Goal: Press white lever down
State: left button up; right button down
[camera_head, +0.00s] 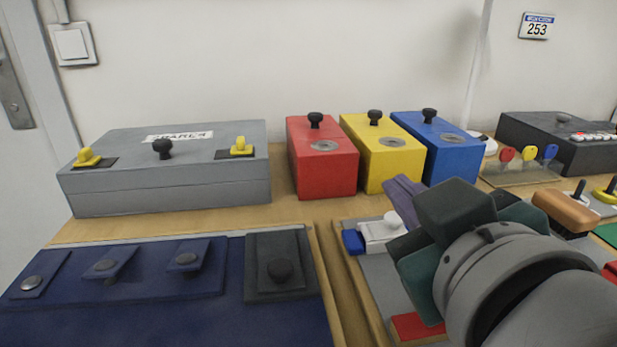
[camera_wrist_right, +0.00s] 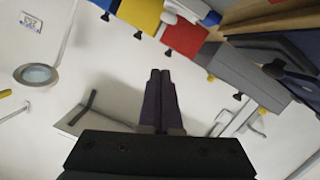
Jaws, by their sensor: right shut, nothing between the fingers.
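The white lever (camera_head: 380,233) appears as a white block with a rounded knob on the grey panel, with a blue piece at its left end. It lies just left of my right gripper (camera_head: 403,190) in the head view, and the gripper partly covers that area. The gripper's purple fingers are together and empty, and appear above the panel; I cannot tell whether they touch the lever. The closed fingers also show in the right wrist view (camera_wrist_right: 160,74), pointing towards the wall. My left gripper is not in view.
Red (camera_head: 322,170), yellow (camera_head: 385,165) and blue (camera_head: 440,150) boxes with black knobs stand behind the panel. A long grey box (camera_head: 170,186) is at the left, and a dark blue panel (camera_head: 130,318) with buttons lies in front. A red piece (camera_head: 415,326) is below my gripper.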

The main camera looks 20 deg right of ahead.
jog(key=b+v, duration=0.1)
jog(key=v, duration=0.6)
jog(key=shift+d+b, duration=0.3)
jog(key=shift+b, duration=0.05)
jog(key=shift+r, duration=0.15)
